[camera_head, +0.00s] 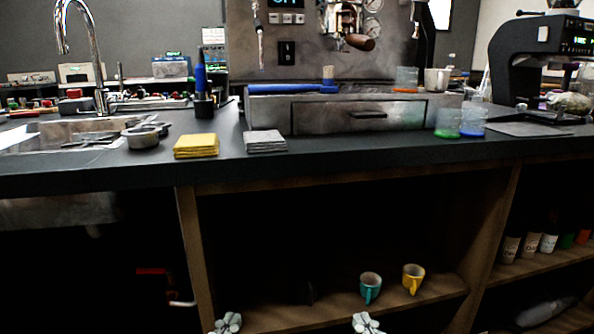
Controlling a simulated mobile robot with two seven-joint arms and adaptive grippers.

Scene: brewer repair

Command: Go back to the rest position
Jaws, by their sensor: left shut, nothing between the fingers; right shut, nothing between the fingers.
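My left gripper (227,324) shows at the bottom edge of the head view, left of the middle, in front of the open cabinet. My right gripper (366,324) is at the bottom edge, right of the middle, below the teal cup (370,287). Both are shut and empty, and only their upper parts show. Both are low, well below the dark countertop (330,160) and apart from each other. Nothing is seen in either gripper.
The teal cup and a yellow cup (413,278) stand on the wooden shelf (445,288) under the counter. Yellow cloths (197,146) and grey cloths (265,141) lie near the counter's front edge. The espresso machine (240,40) stands behind.

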